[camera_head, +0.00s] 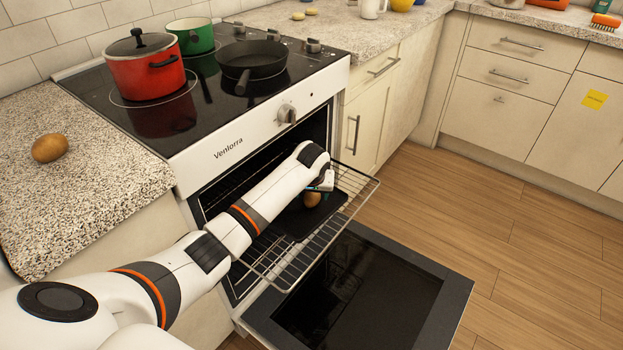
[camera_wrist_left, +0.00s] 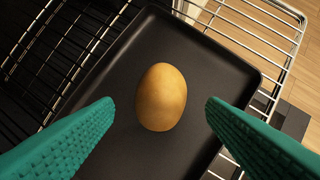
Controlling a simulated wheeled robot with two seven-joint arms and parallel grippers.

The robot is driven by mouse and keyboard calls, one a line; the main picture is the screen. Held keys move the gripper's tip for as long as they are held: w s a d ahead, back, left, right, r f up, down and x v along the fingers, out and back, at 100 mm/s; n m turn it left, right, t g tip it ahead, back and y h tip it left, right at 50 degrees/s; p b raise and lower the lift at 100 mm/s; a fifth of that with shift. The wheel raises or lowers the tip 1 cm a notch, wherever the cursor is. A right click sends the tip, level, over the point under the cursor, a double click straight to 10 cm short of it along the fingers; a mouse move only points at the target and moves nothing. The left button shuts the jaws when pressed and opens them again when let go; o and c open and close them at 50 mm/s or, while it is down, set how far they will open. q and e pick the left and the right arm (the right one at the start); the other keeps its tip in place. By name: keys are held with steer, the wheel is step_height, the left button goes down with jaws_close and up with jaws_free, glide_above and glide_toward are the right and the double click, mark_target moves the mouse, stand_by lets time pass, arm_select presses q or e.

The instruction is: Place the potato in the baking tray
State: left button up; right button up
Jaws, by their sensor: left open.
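A brown potato (camera_wrist_left: 162,97) lies on the dark baking tray (camera_wrist_left: 215,68), near its middle, in the left wrist view. In the head view this potato (camera_head: 313,198) and the tray (camera_head: 296,222) are partly hidden behind my left arm. The tray sits on the pulled-out oven rack. My left gripper (camera_head: 324,184) is over the tray, with its green fingers open on either side of the potato and clear of it. Another potato (camera_head: 49,148) lies on the left countertop. My right gripper is not in view.
The wire rack (camera_head: 345,205) sticks out of the oven above the lowered oven door (camera_head: 360,290). A red pot (camera_head: 147,70), a green pot (camera_head: 191,36) and a black pan (camera_head: 253,60) stand on the stove. The wooden floor at right is clear.

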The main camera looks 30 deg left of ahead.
arm_select(q)
steer(key=p+v, duration=0.2)
steer(key=v, duration=0.7)
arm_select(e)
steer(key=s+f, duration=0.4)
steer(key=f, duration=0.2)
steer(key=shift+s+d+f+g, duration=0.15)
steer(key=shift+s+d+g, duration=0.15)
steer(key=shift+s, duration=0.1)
arm_select(q)
steer(key=shift+f, duration=0.1)
